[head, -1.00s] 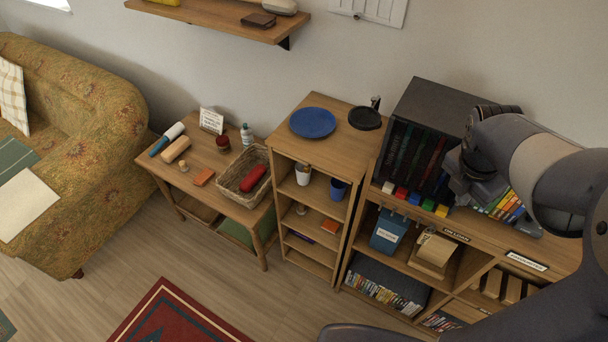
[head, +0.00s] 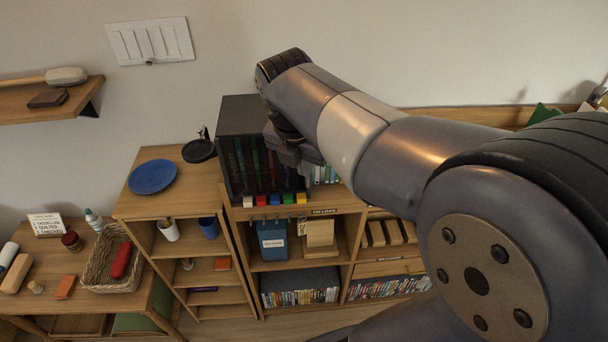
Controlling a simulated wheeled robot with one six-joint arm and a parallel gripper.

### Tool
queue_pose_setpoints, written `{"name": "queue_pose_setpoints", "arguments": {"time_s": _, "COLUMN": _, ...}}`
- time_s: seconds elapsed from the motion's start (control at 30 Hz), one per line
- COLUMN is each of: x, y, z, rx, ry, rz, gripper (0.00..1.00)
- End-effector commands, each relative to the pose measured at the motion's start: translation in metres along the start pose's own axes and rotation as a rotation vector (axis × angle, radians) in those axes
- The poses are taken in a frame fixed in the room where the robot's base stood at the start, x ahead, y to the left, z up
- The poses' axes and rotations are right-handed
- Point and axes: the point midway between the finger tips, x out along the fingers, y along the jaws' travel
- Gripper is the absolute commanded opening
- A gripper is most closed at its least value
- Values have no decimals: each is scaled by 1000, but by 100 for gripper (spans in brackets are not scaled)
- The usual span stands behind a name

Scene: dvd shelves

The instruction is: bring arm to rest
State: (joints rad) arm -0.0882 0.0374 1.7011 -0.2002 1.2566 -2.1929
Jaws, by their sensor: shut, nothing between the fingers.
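My arm reaches in from the right in the head view, bent over at its wrist in front of the black disc cabinet (head: 240,115). My gripper (head: 308,172) hangs below the wrist, small and partly hidden by my own arm. It is shut with nothing seen in it. It is in front of the cabinet's right part, by a row of colourful cases (head: 326,174). I cannot tell whether it touches them.
Below are a shelf unit with a blue box (head: 272,241) and rows of discs (head: 300,297). Left stand a narrow shelf with a blue plate (head: 152,177) and a table with a wicker basket (head: 98,266). A wall shelf (head: 50,103) juts out at upper left.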

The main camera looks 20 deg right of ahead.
Motion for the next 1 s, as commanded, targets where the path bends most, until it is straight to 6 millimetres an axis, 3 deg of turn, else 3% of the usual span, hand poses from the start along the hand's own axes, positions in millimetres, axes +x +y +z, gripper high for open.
{"name": "queue_pose_setpoints", "arguments": {"time_s": 0.37, "x": -6, "y": -1, "z": 0, "rx": -1, "ry": 1, "rz": -1, "gripper": 0}}
{"name": "queue_pose_setpoints", "arguments": {"time_s": 0.57, "x": 1, "y": 0, "z": 0, "rx": -1, "ry": 2, "rz": -3, "gripper": 0}}
{"name": "queue_pose_setpoints", "arguments": {"time_s": 1.0, "x": 80, "y": 6, "z": -2, "rx": -1, "ry": 4, "rz": -6, "gripper": 0}}
